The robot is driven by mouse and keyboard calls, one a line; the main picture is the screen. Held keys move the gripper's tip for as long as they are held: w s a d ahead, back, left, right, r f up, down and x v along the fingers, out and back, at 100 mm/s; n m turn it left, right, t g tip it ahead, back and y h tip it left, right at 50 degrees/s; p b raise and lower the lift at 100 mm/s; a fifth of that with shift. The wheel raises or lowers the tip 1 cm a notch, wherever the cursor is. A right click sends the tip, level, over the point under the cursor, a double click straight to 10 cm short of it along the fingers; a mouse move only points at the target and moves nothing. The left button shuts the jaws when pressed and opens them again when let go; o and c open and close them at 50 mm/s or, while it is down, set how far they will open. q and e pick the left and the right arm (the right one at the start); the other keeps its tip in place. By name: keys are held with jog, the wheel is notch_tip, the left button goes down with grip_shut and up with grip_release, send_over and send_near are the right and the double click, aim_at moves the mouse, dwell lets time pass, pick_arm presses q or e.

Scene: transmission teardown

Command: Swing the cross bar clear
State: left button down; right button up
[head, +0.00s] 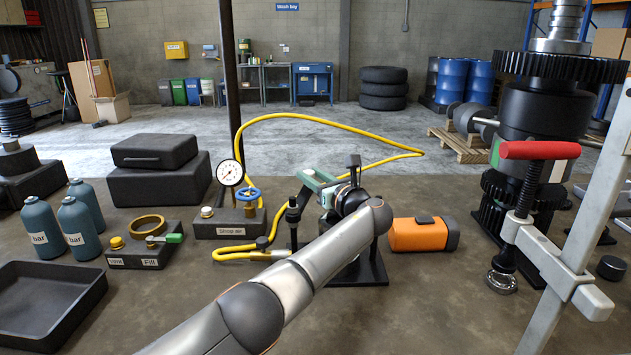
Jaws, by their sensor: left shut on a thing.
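A green cross bar (318,184) sits on a small black stand (372,278) in the middle of the bench. A black post (293,214) rises at its left end and a black upright piece (353,162) at its far right. My left arm comes in from the lower left, and its wrist covers much of the stand. My left gripper (338,192) is at the right part of the bar, shut on it. Its fingertips are mostly hidden behind the wrist. My right gripper is not in view.
A gauge block (222,222) with a yellow hose (262,118) stands left of the stand. An orange case (420,236) lies close on the right. A red-handled clamp (538,150) and a tall gear stack (538,110) stand farther right. An empty tray (82,312) is front left.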

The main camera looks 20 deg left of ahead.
pick_arm(q)
jog(key=shift+a, duration=0.1)
dwell(0.4)
jog(key=c, duration=0.5)
grip_release()
jog(key=shift+c, duration=0.2)
jog(key=v, duration=1.1)
jog(key=shift+v, duration=0.75)
jog(key=shift+c, duration=0.3)
